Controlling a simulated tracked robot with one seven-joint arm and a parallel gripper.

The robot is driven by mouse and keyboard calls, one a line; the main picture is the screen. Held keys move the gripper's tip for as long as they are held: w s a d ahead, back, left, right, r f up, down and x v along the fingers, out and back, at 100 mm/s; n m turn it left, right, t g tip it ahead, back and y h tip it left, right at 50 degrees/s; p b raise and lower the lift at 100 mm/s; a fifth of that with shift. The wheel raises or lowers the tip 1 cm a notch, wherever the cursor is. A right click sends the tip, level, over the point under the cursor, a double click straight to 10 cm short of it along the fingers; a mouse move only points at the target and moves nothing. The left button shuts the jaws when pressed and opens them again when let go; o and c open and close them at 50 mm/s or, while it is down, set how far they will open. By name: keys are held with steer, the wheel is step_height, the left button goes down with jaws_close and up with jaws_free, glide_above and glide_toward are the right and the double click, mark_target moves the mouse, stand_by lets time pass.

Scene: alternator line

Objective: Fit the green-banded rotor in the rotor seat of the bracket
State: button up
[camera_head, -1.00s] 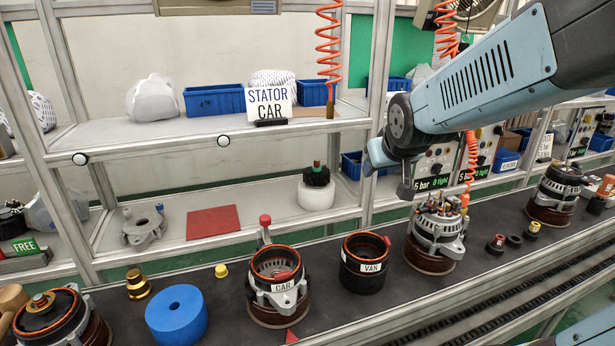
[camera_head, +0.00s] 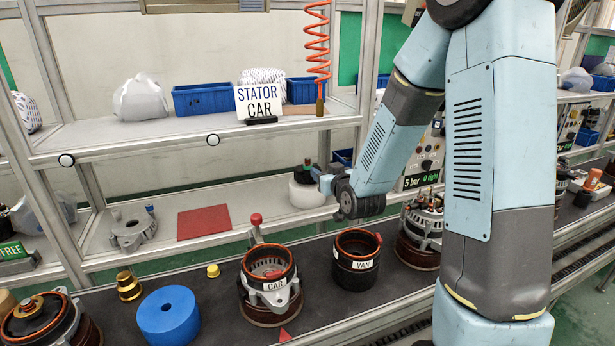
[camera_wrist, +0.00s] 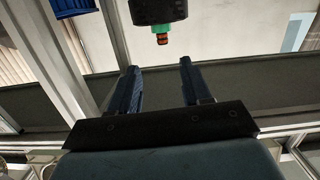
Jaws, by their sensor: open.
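The green-banded rotor (camera_head: 307,171), dark with a green collar, stands upright on a white round stand (camera_head: 306,194) on the lower shelf. In the wrist view the dark rotor (camera_wrist: 160,10) is at the top edge, its green band and red-tipped shaft end pointing between my fingers. My gripper (camera_head: 325,184) is in front of and slightly right of the rotor in the head view. In the wrist view my gripper (camera_wrist: 156,72) is open and empty, short of the shaft end. The silver bracket labelled CAR (camera_head: 288,299) stands on the dark belt, with an orange-rimmed ring in it.
A second silver bracket (camera_head: 133,231) and a red mat (camera_head: 204,222) lie on the lower shelf. A blue ring (camera_head: 168,315) and the VAN stator (camera_head: 356,272) stand on the belt. The shelf post (camera_head: 368,70) rises near my arm.

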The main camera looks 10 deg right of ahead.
mark_target(309, 160)
steer(key=shift+m+t, duration=0.3)
steer(key=shift+t, duration=0.5)
steer(key=x, duration=0.4)
steer(key=f+x, duration=0.1)
steer(key=x, duration=0.7)
steer(key=shift+w+a+f, duration=0.25)
steer(key=shift+a, duration=0.2)
jaws_close()
stand_by(0.4)
steer(key=shift+r, duration=0.15)
